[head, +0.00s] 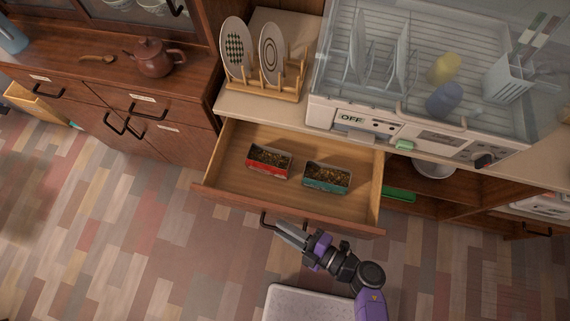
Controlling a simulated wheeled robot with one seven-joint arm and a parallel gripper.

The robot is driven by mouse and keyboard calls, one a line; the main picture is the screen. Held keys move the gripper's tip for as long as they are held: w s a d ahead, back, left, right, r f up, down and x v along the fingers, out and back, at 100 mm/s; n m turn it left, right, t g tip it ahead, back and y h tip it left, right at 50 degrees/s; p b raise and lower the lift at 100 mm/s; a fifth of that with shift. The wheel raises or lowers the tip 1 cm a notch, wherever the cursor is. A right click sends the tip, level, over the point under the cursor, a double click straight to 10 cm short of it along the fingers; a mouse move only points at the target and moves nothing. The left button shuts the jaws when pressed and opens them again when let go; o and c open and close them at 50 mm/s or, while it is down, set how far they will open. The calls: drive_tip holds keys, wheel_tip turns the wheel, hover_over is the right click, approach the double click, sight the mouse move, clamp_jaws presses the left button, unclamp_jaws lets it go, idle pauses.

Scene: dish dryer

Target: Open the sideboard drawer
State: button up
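A wooden drawer (225,180) under the counter with the dish dryer is pulled well out. It holds a red box (268,161) and a green box (326,178), both with dark contents. A black handle (266,221) shows on its front, partly hidden by my gripper. My gripper (283,230) is at this handle, with its grey fingers pointing up and left. The fingers look close together; I cannot tell whether they are closed around the handle.
A glass-covered dish dryer (410,75) and a plate rack (265,85) stand on the counter. A teapot (150,58) and a wooden spoon (97,59) sit on the sideboard top. Open shelves (430,195) are at right. The floor at left is clear.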

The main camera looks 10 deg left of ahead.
drive_tip(key=v, duration=0.7)
drive_tip(key=shift+s+d+b, duration=0.15)
drive_tip(key=shift+d+b, duration=0.2)
drive_tip(key=shift+r, duration=0.15)
